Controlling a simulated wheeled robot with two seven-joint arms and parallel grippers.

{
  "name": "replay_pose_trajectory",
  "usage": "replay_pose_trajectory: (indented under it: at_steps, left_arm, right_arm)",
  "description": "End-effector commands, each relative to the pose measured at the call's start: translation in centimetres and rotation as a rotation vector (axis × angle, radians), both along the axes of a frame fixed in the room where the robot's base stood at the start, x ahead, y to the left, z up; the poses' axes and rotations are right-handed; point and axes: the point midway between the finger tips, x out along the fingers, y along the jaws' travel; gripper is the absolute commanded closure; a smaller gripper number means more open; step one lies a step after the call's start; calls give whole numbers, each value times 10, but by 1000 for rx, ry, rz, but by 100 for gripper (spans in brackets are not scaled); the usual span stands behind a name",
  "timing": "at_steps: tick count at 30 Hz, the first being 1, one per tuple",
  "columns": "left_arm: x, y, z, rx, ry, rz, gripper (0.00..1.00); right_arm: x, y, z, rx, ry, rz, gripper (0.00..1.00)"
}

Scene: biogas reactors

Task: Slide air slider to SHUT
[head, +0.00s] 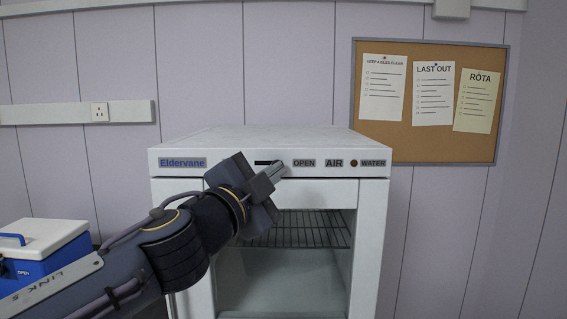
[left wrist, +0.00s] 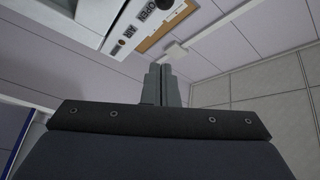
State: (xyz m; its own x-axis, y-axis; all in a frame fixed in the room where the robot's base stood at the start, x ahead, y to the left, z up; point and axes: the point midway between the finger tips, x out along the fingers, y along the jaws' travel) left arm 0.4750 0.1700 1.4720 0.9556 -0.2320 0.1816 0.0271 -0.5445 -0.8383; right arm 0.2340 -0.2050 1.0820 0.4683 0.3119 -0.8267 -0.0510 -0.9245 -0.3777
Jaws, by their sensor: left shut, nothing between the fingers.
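A white cabinet (head: 372,200) labelled Eldervane has a front strip with the words OPEN (head: 304,163) and AIR (head: 334,163). A short dark slot (head: 265,162) shows left of OPEN. The slider's handle and any SHUT label are not clearly visible; my gripper covers part of the strip. My left gripper (head: 279,169) is shut and empty, its tips at the strip just below and left of OPEN; I cannot tell whether they touch it. In the left wrist view the shut fingers (left wrist: 162,70) stand below the strip, and a dark round shape shows beside OPEN. My right gripper is not in view.
A brown round knob (head: 354,163) sits beside the WATER label. Below the strip the cabinet is open-fronted, with a wire shelf (head: 310,228). A blue box with a white lid (head: 42,238) stands at left. A cork board (head: 432,142) hangs on the wall behind.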

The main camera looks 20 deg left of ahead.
Motion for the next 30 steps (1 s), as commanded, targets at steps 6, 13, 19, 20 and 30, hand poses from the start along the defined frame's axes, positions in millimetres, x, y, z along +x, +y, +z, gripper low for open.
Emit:
replay_pose_trajectory:
  at_steps: [6,13,19,20,30]
  left_arm:
    - [4,-1,0,1,2,1,100]
    - [37,-9,7,1,2,1,100]
    - [80,-19,15,3,3,3,100]
    - [86,-21,16,2,3,3,100]
    - [94,7,-4,-2,0,3,100]
  right_arm:
    - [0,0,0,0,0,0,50]
    - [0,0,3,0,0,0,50]
    - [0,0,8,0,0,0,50]
    - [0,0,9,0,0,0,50]
    - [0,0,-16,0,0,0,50]
